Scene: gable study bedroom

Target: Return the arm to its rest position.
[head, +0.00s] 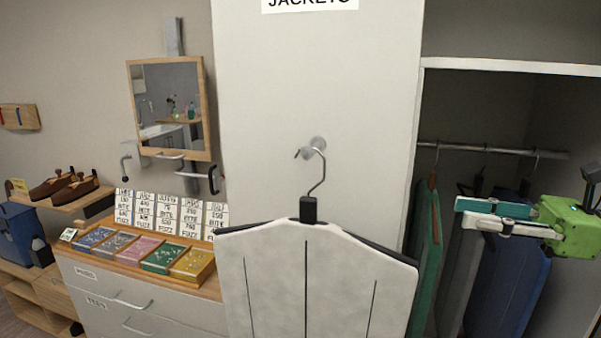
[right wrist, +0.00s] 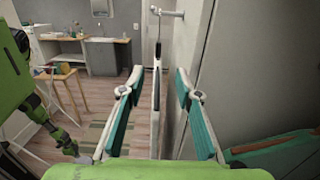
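My right gripper (head: 462,212) is at the right of the head view, in front of the open closet. Its teal and white fingers point left. In the right wrist view the two fingers stand apart with nothing held between them (right wrist: 160,76). The white jacket (head: 275,275) hangs on a black and metal hanger (head: 309,207) from a round wall hook (head: 318,143), left of the gripper and apart from it. It shows edge-on beyond the fingers in the right wrist view (right wrist: 157,75). My left gripper is not in view.
The closet rail (head: 490,149) holds a green garment (head: 428,265) and a blue garment (head: 515,275) below and behind the right gripper. The white panel (head: 250,100) stands behind the jacket. A drawer cabinet (head: 150,318) with colored boxes is at left.

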